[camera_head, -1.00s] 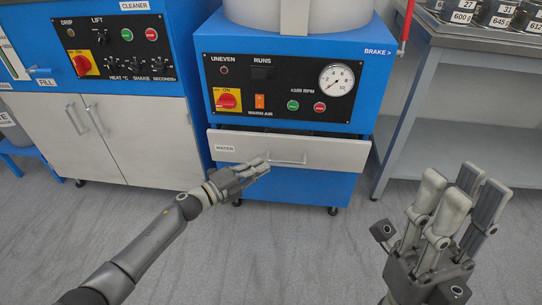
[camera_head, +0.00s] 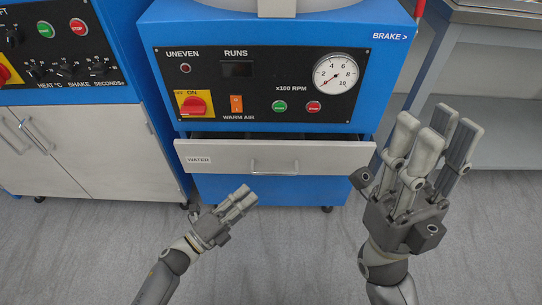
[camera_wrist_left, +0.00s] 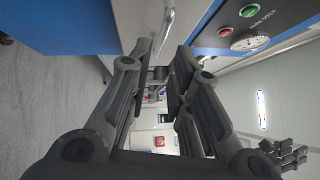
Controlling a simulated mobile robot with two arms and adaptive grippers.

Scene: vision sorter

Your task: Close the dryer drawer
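The dryer is a blue machine with a black control panel (camera_head: 260,88). Its drawer (camera_head: 330,157) has a pale grey front with a WATER label and a bar handle (camera_head: 275,166). The drawer stands partly out, with a dark gap above its front. My left gripper (camera_head: 246,197) is below and left of the handle, apart from it in the picture and empty. In the left wrist view its fingers (camera_wrist_left: 160,75) are apart, with the handle (camera_wrist_left: 166,32) beyond them. My right gripper (camera_head: 436,135) is open and empty, right of the drawer.
A blue unit with white cupboard doors (camera_head: 90,150) stands left of the dryer. A grey metal table (camera_head: 490,100) stands at the right. The grey floor (camera_head: 310,260) in front is clear.

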